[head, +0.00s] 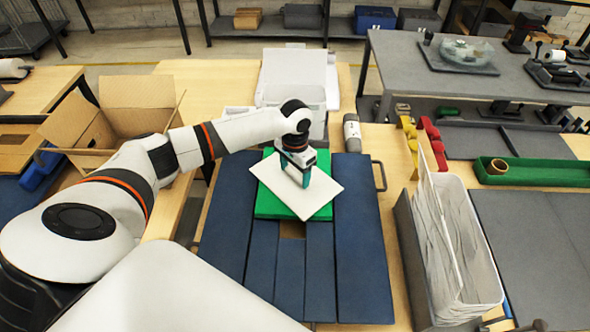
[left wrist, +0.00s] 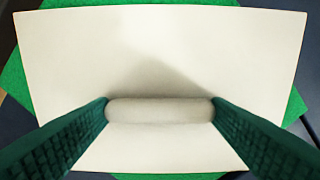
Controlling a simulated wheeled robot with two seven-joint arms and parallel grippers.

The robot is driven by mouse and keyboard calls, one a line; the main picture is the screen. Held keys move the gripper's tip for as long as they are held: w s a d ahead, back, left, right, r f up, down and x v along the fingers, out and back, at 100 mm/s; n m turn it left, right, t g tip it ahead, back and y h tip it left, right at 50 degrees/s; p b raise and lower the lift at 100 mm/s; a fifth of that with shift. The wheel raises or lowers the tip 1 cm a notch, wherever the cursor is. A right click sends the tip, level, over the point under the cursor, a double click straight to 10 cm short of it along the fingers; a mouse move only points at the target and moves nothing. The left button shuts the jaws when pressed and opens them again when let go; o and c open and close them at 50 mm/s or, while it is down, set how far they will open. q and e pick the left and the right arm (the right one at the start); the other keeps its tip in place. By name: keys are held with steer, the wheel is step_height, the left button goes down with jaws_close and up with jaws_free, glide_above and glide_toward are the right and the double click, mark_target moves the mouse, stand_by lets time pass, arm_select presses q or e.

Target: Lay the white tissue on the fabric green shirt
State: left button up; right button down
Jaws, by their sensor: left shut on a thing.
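The white tissue (head: 312,197) is a flat pale sheet, turned at an angle over the folded green shirt (head: 322,165). In the left wrist view the tissue (left wrist: 160,50) fills most of the picture, with green shirt (left wrist: 295,107) showing at its edges. My left gripper (head: 298,180) is over the tissue's middle, shut on a rolled ridge of it between the two green fingers (left wrist: 160,112). I cannot tell whether the tissue touches the shirt all over. The shirt lies on a blue folding board (head: 360,240). My right gripper is not in view.
An open cardboard box (head: 125,105) stands at the left. A white bin of upright sheets (head: 455,250) stands right of the board. A white container (head: 297,75) is behind the shirt. A green tray (head: 535,172) lies at the right.

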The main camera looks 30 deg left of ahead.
mark_target(295, 174)
arm_select(q)
steer(key=o, duration=0.9)
steer(key=shift+f, duration=0.1)
steer(key=shift+o, duration=0.2)
step_height(295, 174, up, 12)
steer(key=b, duration=0.1)
